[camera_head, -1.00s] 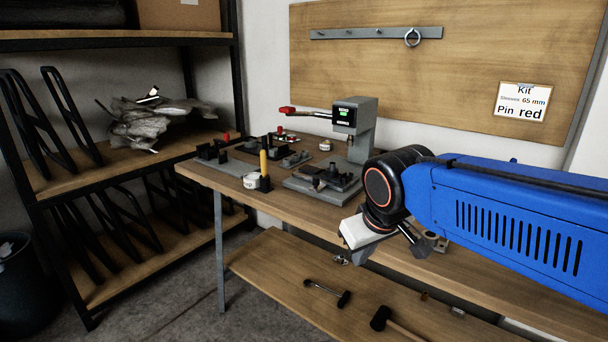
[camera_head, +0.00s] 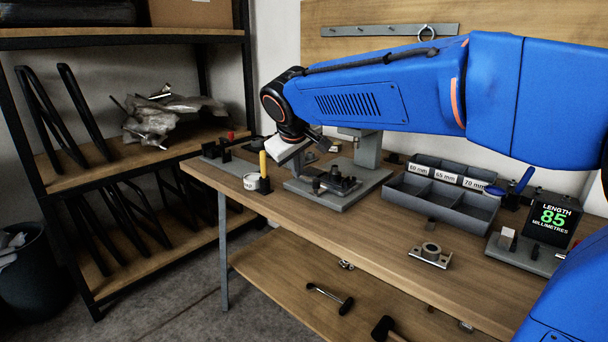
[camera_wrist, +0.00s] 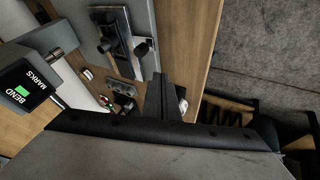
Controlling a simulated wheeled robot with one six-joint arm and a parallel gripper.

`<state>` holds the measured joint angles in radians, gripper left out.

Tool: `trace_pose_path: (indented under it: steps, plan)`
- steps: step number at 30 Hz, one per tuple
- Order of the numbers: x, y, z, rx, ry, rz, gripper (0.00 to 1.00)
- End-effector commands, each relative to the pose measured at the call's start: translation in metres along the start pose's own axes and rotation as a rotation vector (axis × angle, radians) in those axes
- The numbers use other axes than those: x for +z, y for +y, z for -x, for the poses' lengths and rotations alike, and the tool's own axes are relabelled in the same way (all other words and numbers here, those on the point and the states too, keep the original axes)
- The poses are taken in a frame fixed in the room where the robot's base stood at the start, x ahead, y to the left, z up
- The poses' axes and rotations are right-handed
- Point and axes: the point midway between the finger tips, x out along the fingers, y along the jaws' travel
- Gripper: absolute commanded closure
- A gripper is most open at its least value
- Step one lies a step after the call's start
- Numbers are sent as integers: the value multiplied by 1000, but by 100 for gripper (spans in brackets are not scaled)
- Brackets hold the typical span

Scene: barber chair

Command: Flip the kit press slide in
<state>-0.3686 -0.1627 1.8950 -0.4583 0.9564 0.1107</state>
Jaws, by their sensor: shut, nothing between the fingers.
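The kit press stands at the back of the bench; its grey column (camera_head: 368,150) shows below my arm, which hides its head in the head view. In the wrist view its display (camera_wrist: 25,85) reads "BEND MARKS". The press slide (camera_head: 338,183) is a dark fixture with black knobs on the grey base plate (camera_head: 310,193). It also shows at the top of the wrist view (camera_wrist: 125,42). My gripper (camera_wrist: 163,95) is shut and empty, left of the slide and above the bench in the head view, apart from it.
A yellow-handled tool (camera_head: 263,165) and white tub (camera_head: 249,182) stand left of the press. A divided sleeve tray (camera_head: 440,200), a ring block (camera_head: 430,255) and a length gauge reading 85 (camera_head: 551,222) are to the right. A shelf rack (camera_head: 125,240) stands left.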

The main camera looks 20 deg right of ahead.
Motion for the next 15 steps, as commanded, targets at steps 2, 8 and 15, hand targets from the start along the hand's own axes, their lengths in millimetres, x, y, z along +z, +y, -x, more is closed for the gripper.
trace_pose_path:
  steps: [2,8,15]
  plan:
    - [-17,-4,-3,8,9,19,100]
    - [-36,-8,-6,20,20,38,100]
    - [-38,-9,-6,21,21,39,100]
